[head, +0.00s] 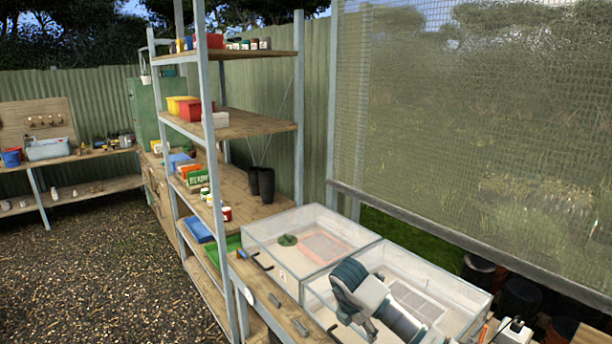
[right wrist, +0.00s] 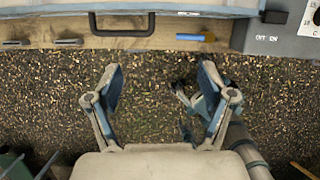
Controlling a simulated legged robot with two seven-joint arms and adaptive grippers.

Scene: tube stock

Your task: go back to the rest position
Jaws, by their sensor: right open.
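My right gripper (head: 353,330) shows at the bottom of the head view, in front of the right clear box and low beside the bench edge. In the right wrist view the same gripper (right wrist: 160,74) has its two fingers spread wide apart. The fingers are apart from the wooden bench edge (right wrist: 130,43) at the top of that view. My left gripper is in neither view.
Two clear boxes stand on the bench; the left one (head: 262,247) holds a green round thing. A tall shelf (head: 250,123) with tubs and jars stands behind to the left. A mesh screen (head: 470,130) borders the right. Open gravel (head: 100,270) lies at left.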

